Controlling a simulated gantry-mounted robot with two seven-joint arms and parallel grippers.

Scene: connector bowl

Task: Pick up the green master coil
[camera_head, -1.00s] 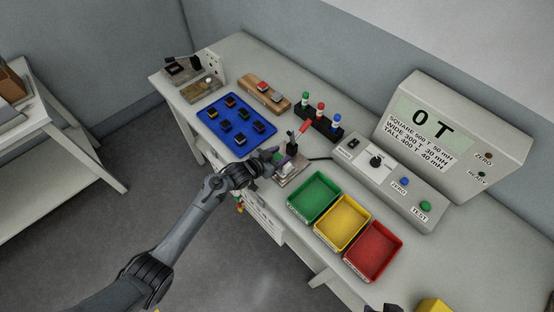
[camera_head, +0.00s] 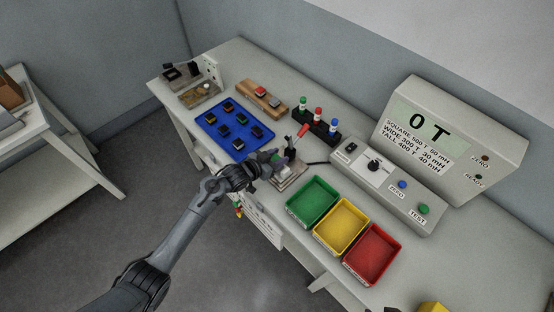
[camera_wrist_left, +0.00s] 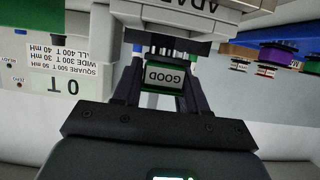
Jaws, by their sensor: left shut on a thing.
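My left gripper (camera_head: 272,160) is over the grey fixture (camera_head: 291,176) with the red lever, at the front of the bench. In the left wrist view my left gripper (camera_wrist_left: 163,85) is shut on a green piece with a white label reading GOOD, which I take as the green master coil (camera_wrist_left: 165,78). The fingers stand on either side of it. It is right beside the grey adapter block (camera_wrist_left: 180,22); I cannot tell whether they touch. In the head view the fingers hide most of the coil. My right gripper is not in view.
A green bin (camera_head: 313,217), a yellow bin and a red bin (camera_head: 372,278) stand right of the fixture. The blue tray (camera_head: 214,138) with several coils lies left. Behind are a wooden holder (camera_head: 249,88), a black stand with three coloured tops, and the tester console (camera_head: 440,130).

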